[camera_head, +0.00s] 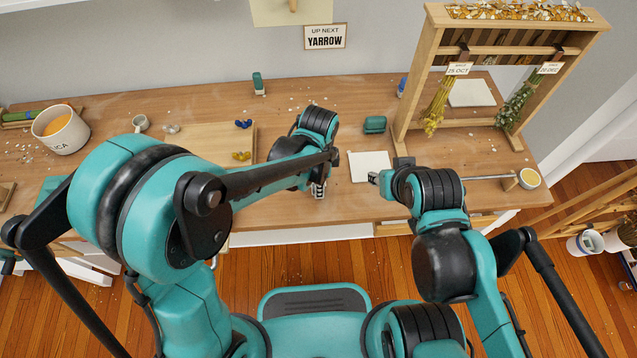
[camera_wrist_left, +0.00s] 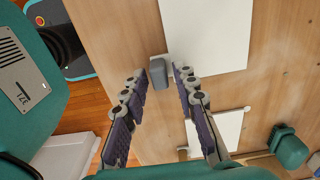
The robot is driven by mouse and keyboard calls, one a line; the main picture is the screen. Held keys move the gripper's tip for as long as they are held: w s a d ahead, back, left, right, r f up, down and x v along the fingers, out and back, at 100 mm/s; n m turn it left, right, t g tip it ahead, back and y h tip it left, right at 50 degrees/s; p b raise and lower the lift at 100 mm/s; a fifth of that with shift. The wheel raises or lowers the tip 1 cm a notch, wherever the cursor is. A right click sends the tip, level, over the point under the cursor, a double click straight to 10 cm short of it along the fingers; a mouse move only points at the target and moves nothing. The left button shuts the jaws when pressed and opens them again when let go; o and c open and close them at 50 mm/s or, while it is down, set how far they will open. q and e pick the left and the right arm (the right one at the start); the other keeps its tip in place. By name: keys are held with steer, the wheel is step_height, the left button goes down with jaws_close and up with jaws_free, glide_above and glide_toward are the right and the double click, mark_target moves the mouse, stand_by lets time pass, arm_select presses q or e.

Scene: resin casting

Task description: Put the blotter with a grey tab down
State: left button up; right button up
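My left gripper (camera_head: 319,192) points down over the front of the table. In the left wrist view its fingers (camera_wrist_left: 160,72) close in on both sides of the grey tab (camera_wrist_left: 158,74) of a white blotter (camera_wrist_left: 207,35). This blotter looks larger than the other sheet there, as if raised off the table; how high, I cannot tell. My arm hides it in the head view. A second white sheet (camera_head: 370,166) lies on the table and also shows in the left wrist view (camera_wrist_left: 222,128). My right gripper (camera_head: 374,179) is beside its front edge; its fingers are too small to read.
A wooden drying rack (camera_head: 408,95) with hanging flowers stands at the right, with a white sheet (camera_head: 470,93) under it. A teal block (camera_head: 375,124) sits behind the second sheet. A wooden board (camera_head: 205,145) with blue and yellow pieces lies left.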

arm_select(q)
steer(key=shift+r, duration=0.15)
steer(key=shift+r+p, duration=0.35)
step_height(320, 180, up, 11)
steer(key=p, duration=0.4)
steer(key=s+a+r+n+t, duration=0.2)
steer(key=a+n, duration=0.4)
steer(key=a, duration=0.1)
steer(key=s+a+r+n+t, duration=0.2)
steer(key=a+n, duration=0.4)
steer(key=a, duration=0.1)
steer(key=s+a+r+n+t, duration=0.2)
steer(key=s+a+n+t, duration=0.1)
steer(key=a+n, duration=0.3)
steer(key=shift+a+r, duration=0.35)
steer(key=shift+a, duration=0.35)
steer(key=shift+o, duration=0.5)
steer(key=shift+w, duration=0.1)
